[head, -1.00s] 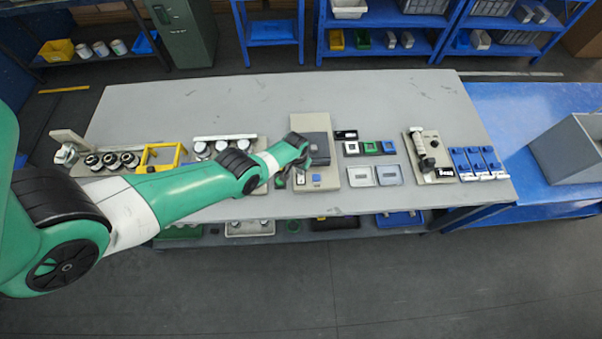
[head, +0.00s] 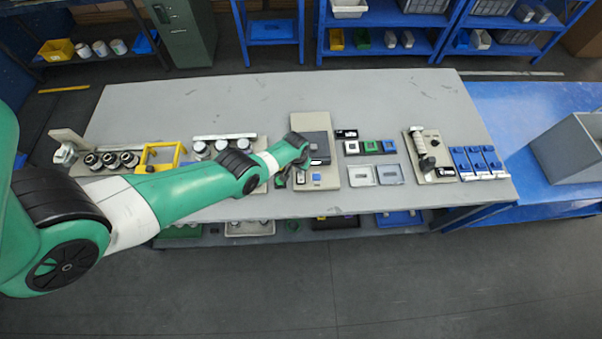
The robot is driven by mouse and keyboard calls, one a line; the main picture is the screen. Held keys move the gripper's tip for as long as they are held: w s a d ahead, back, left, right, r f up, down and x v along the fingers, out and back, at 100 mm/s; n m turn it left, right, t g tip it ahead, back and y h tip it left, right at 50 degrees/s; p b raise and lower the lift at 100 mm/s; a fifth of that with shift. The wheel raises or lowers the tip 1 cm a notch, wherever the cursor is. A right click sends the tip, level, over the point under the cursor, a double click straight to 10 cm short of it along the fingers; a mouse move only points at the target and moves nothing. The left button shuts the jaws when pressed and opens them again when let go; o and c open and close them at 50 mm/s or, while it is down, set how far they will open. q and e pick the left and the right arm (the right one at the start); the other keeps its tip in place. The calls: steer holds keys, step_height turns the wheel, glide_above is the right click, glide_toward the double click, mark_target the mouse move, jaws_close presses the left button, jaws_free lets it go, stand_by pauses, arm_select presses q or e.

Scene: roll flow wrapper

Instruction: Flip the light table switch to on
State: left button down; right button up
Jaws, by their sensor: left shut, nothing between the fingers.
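A beige unit (head: 327,128) with a dark grey block on it lies in the middle of the table; it looks like the light table. Near its front left is a small black-and-white part (head: 300,178), possibly the switch; its position on or off is too small to tell. A small blue square (head: 316,177) sits to its right. My left gripper (head: 284,180) is shut and empty, low at the unit's front left edge, just left of the black-and-white part. Whether it touches is unclear. My left wrist covers part of the unit's left side. My right gripper is not in view.
Left of the unit are a row of white-topped round parts (head: 200,149), a yellow frame (head: 160,156) and several dark-ringed parts. Right are grey trays (head: 389,174), small square frames, a beige fixture (head: 440,167) and blue blocks. The table's back is clear.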

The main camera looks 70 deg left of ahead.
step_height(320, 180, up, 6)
steer(key=p, duration=0.5)
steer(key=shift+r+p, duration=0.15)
steer(key=shift+p, duration=0.15)
